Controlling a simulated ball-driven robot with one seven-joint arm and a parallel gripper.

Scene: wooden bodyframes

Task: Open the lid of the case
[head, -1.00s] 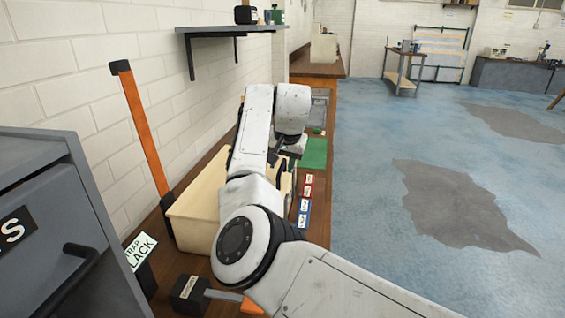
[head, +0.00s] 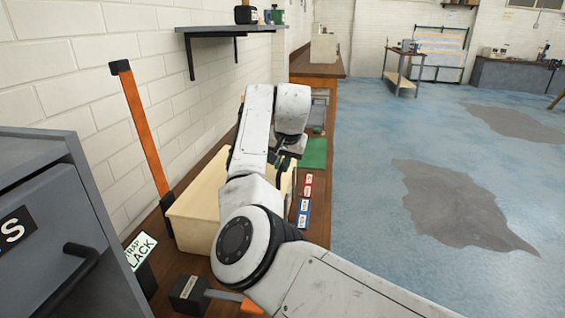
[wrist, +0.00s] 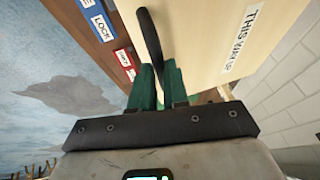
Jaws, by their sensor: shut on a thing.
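The case (head: 192,215) is a pale wooden box on the bench beside the wall, partly hidden behind my arm in the head view. Its pale face with the words "THIS WAY UP" fills the upper middle of the wrist view (wrist: 205,45). A black bar-like handle (wrist: 150,32) stands out along that face. My gripper (wrist: 156,82), with green fingers, is shut on the handle. In the head view my gripper (head: 285,155) is at the far right side of the case, mostly hidden by my wrist. I cannot tell whether the lid is raised.
Red and blue labels (head: 305,198) lie along the bench edge right of the case, with a green mat (head: 314,153) beyond. An orange upright strip (head: 143,130) stands against the wall. A grey cabinet (head: 45,230) is at left; a shelf (head: 232,31) hangs above. The floor at right is clear.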

